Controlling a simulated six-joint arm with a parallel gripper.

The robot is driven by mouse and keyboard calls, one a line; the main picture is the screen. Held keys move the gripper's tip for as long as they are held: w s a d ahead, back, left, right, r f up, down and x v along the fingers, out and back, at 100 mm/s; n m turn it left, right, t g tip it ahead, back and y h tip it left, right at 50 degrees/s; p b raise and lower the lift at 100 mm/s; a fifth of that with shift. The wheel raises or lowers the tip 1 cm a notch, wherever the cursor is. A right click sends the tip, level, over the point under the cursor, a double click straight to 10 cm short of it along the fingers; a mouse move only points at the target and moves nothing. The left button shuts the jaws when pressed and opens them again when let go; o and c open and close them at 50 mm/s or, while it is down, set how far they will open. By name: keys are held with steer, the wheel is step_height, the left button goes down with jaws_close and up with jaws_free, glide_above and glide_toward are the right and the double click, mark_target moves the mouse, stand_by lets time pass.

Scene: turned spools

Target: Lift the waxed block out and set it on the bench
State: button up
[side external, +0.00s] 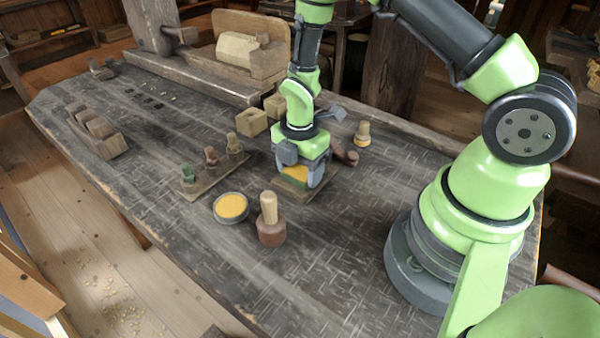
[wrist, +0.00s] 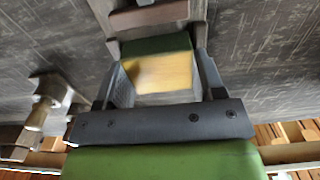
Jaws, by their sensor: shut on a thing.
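The waxed block shows a yellow face (side external: 295,173) with a dark green band beside it in the side view. In the wrist view the same yellow face (wrist: 160,73) lies between the two fingers, with the dark green surface beyond it. My gripper (side external: 297,176) points down and is shut on the block, one finger on each side. A flat wooden holder (side external: 300,198) lies on the bench (side external: 340,260) just below the block. The fingers hide part of the block, and I cannot tell whether it still touches the holder.
A round tin of yellow wax (side external: 231,207) and a tall turned spool (side external: 269,222) stand in front. A rack of small spools (side external: 211,165) is to the left. A wooden cube (side external: 252,122) is behind, and another spool (side external: 362,134) is back right. The front bench is clear.

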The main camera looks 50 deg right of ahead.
mark_target(298, 169)
step_height(298, 169, up, 9)
steer(key=shift+w, duration=0.1)
steer(key=w+d, duration=0.8)
steer(key=w, duration=0.4)
step_height(298, 169, down, 9)
steer(key=shift+w+f, duration=0.15)
stand_by(0.4)
steer(key=o, duration=0.5)
steer(key=shift+f, duration=0.15)
steer(key=shift+o, duration=0.6)
